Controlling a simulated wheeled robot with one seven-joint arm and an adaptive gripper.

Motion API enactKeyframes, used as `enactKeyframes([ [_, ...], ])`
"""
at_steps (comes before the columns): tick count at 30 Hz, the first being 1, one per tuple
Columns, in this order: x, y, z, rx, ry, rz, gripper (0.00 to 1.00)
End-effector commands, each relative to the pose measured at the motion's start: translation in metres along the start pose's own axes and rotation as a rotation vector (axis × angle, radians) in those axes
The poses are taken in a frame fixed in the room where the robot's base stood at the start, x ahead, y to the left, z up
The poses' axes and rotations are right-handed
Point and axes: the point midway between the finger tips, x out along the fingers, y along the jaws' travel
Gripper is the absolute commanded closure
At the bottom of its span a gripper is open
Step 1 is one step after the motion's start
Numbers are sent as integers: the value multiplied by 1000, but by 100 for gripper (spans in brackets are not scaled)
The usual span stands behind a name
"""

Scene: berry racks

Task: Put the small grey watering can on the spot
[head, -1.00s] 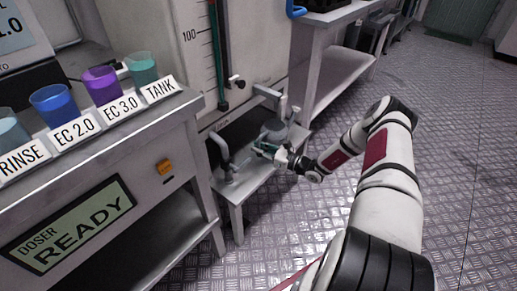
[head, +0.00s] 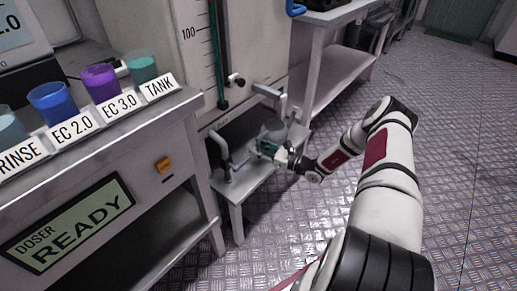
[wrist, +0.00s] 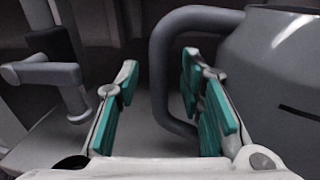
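The small grey watering can (head: 274,129) stands on the low white bench beside the tank. In the wrist view its body (wrist: 285,75) fills the right side, with its looped handle (wrist: 158,70) to the left. My gripper (head: 266,147) is at the handle side of the can, low over the bench. In the wrist view my gripper (wrist: 160,80) is open, with its green-padded fingers on either side of the handle and visible gaps to it. I cannot make out a marked spot; part of the bench top is hidden by my gripper and the can.
A grey bent pipe (head: 221,150) rises from the left of the low bench (head: 243,183). A tap pipe (head: 268,91) juts from the tank near the can. The counter (head: 100,140) with coloured cups is at left. Open metal floor (head: 460,170) lies at right.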

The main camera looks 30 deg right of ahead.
Motion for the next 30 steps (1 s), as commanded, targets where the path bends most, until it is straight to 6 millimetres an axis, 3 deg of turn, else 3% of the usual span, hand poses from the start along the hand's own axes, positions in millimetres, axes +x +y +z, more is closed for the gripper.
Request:
enactKeyframes([
  [5, -17, -2, 0, -1, 1, -3, 65],
  [18, -100, -1, 0, -1, 0, -2, 65],
  [24, -117, 0, 0, 0, 0, 0, 65],
  [30, -120, 0, 0, 0, 0, 0, 65],
])
